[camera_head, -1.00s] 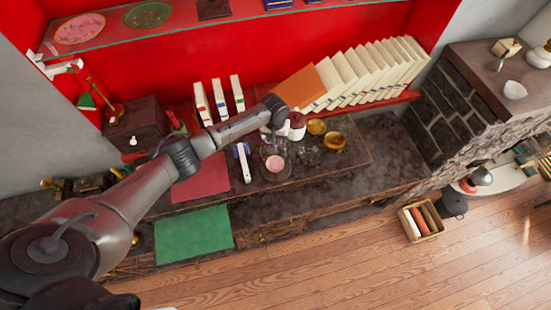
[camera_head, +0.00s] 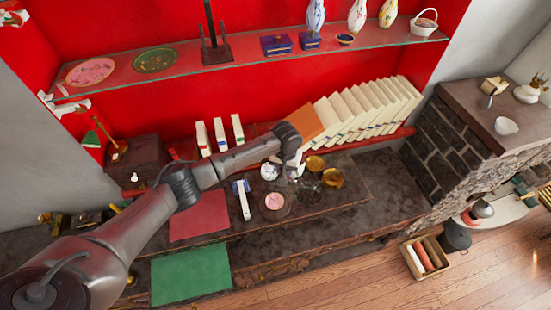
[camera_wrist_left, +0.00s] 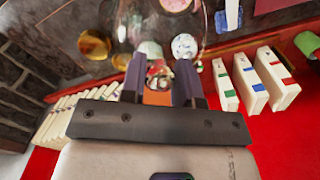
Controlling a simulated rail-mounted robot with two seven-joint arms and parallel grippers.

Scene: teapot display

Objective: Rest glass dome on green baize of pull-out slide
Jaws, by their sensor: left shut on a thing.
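The glass dome is clear and hard to see; in the left wrist view its faint curved wall (camera_wrist_left: 203,40) spreads out beyond the fingers. My left gripper (camera_wrist_left: 160,80) is shut on the knob at the dome's top. In the head view this gripper (camera_head: 297,158) is over the back part of the desk, up and right of a round dark stand with a pink top (camera_head: 275,201). The green baize (camera_head: 190,273) of the pull-out slide lies flat and bare at the desk's front left. My right gripper is in neither view.
Gold bowls (camera_head: 333,178) stand right of the dome. A leaning row of books (camera_head: 365,108) and three white books (camera_head: 220,133) stand behind.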

